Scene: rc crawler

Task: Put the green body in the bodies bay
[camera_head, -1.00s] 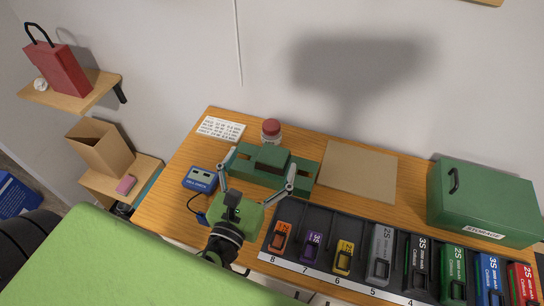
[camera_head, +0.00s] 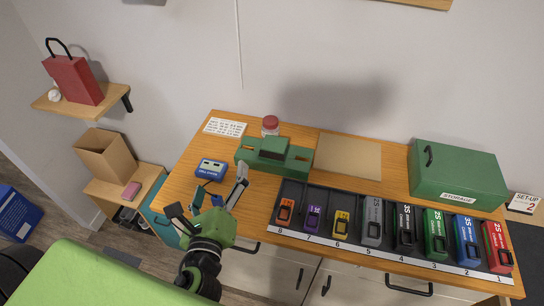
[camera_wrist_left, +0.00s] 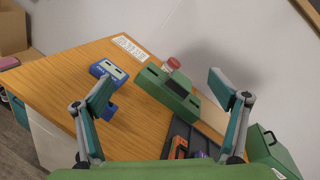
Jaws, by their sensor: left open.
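No thing is clearly marked as the bodies bay. A green block with slots and a raised middle (camera_head: 274,155) stands at the back of the table; it also shows in the left wrist view (camera_wrist_left: 168,91). I cannot tell whether it is the green body. A green labelled pack (camera_head: 436,232) stands in the dark numbered tray (camera_head: 379,257). My left gripper (camera_head: 208,200) is open and empty near the table's front left edge, in front of and apart from the green block. Its spread fingers frame the left wrist view (camera_wrist_left: 160,92). My right gripper is not in view.
A blue charger (camera_head: 211,169) sits on the left. A red-lidded jar (camera_head: 270,125) stands behind the green block. A tan mat (camera_head: 347,156) lies bare to its right. A green storage box (camera_head: 458,176) stands at the right. Several coloured packs fill the tray along the front.

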